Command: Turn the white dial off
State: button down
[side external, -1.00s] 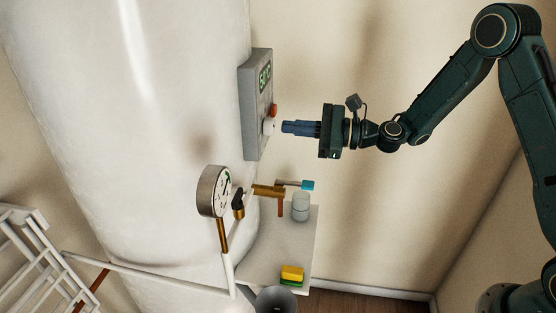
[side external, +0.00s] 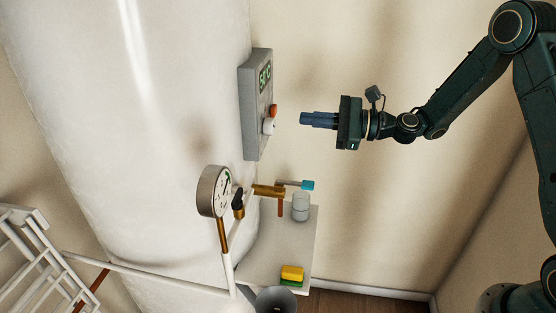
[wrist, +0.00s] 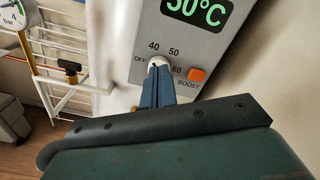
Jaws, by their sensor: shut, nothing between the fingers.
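The white dial (side external: 268,126) sits on the front of the grey control panel (side external: 251,108), which is fixed to the big white tank. In the wrist view the dial (wrist: 158,61) is partly covered by my fingers, with OFF, 40, 50 and 60 printed around it. I cannot tell which mark it points to. My gripper (side external: 302,119) is shut and empty. Its blue fingers point at the panel, and a clear gap separates their tips from the dial. The fingers (wrist: 157,80) also show in the wrist view.
An orange BOOST button (wrist: 197,75) is beside the dial, under a green display (wrist: 197,10). The space around my gripper is free.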

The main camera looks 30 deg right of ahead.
jog(key=shift+w+r, duration=0.1)
jog(key=shift+w, duration=0.05)
jog(key=shift+x, duration=3.35)
jog(key=shift+f, duration=0.4)
jog(key=shift+s+a+f, duration=0.35)
jog(key=shift+s+a, duration=0.1)
jog(key=shift+r, duration=0.1)
jog(key=shift+s+a+r, duration=0.15)
jog(key=shift+r, duration=0.15)
jog(key=v, duration=0.6)
